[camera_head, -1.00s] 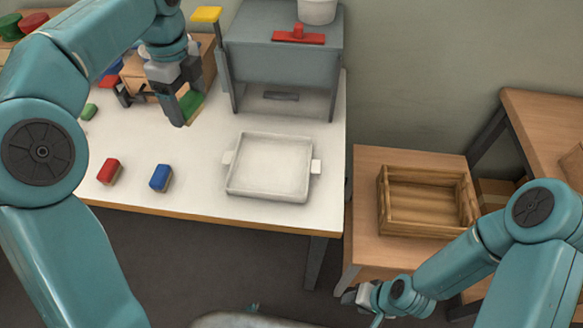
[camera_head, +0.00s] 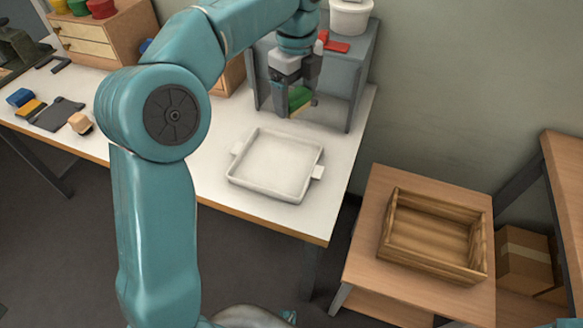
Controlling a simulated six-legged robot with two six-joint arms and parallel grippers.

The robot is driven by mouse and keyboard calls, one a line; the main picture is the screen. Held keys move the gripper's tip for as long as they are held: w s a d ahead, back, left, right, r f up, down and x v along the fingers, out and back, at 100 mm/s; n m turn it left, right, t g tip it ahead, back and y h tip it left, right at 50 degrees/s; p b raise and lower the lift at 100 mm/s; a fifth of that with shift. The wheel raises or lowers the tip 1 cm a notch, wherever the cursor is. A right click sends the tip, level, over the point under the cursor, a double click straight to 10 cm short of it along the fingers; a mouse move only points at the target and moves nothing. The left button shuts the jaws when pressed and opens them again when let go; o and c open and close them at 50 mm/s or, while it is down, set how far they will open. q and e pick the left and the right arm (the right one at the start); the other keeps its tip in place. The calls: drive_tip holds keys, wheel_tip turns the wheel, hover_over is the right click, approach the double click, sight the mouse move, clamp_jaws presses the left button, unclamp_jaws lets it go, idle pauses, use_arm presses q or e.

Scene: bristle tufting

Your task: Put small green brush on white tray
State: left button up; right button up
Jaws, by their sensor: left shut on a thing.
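The small green brush (camera_head: 299,96) is between the fingers of my left gripper (camera_head: 296,103), which is shut on it. The fingers partly hide the brush. The gripper points down above the back right of the white table, in front of the grey machine. The white tray (camera_head: 275,164) lies empty on the table, nearer the front edge, with a small handle on each side. The gripper and brush are behind the tray and slightly to its right in the picture. My right gripper is out of view.
The grey machine (camera_head: 343,86) stands close behind the gripper, with a white tub (camera_head: 350,17) on top. A wooden crate (camera_head: 432,235) sits on a lower table at right. Blocks and a dark mat (camera_head: 56,114) lie at far left. My left arm hides part of the table.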

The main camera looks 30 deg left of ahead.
use_arm(q)
drive_tip(key=b, duration=0.4)
hover_over(294, 170)
wheel_tip(294, 170, down, 16)
drive_tip(key=shift+s+r, duration=0.15)
drive_tip(key=shift+r, duration=0.1)
drive_tip(key=shift+d+f+b, duration=0.1)
drive_tip(key=shift+f+b, duration=0.4)
drive_tip(key=shift+f, duration=1.9)
drive_tip(key=shift+f, duration=0.1)
drive_tip(key=o, duration=1)
drive_tip(key=shift+f, duration=0.1)
wheel_tip(294, 170, up, 12)
drive_tip(key=p, duration=0.2)
drive_tip(key=shift+r, duration=0.25)
drive_tip(key=shift+p, duration=0.3)
